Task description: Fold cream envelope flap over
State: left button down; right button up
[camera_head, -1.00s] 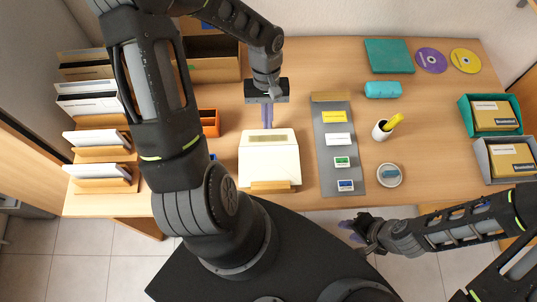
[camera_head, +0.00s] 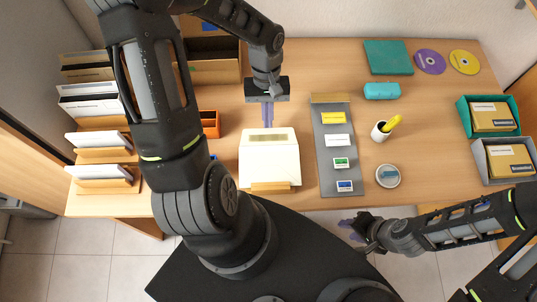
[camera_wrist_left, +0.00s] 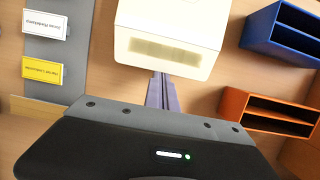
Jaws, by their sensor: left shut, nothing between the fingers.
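The cream envelope (camera_head: 268,168) lies on the desk in front of my left gripper. Its far part, with a tan strip (camera_head: 268,138) across it, looks like the flap; I cannot tell its exact angle. The envelope also shows at the top of the left wrist view (camera_wrist_left: 175,18). My left gripper (camera_head: 268,124) points at the envelope's far edge, its fingers together and empty; in the left wrist view the fingertips (camera_wrist_left: 160,76) are at or just short of that edge. My right gripper (camera_head: 347,227) hangs off the desk's front edge; its jaw gap is unclear.
A wooden block (camera_head: 270,187) sits at the envelope's near edge. A grey board (camera_head: 330,165) with several labels lies to its right. An orange tray (camera_head: 210,123) stands to the left. A white cup (camera_head: 381,131) and a round dish (camera_head: 388,175) stand further right.

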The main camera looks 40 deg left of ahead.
pick_arm(q)
jog(key=shift+s+d+f, duration=0.1)
jog(key=shift+s+d, duration=0.35)
jog(key=shift+s, duration=0.1)
jog(key=shift+s+d+r+p, duration=0.1)
jog(key=shift+r+p, duration=0.3)
jog(key=shift+r, duration=0.1)
jog(key=shift+s+d+r, duration=0.1)
jog(key=shift+s+r, duration=0.05)
jog(key=shift+r, duration=0.1)
jog(key=shift+s+r+p, duration=0.1)
jog(key=shift+r+p, duration=0.35)
jog(key=shift+r, duration=0.15)
jog(key=shift+s+d, duration=0.4)
jog(key=shift+s, duration=0.1)
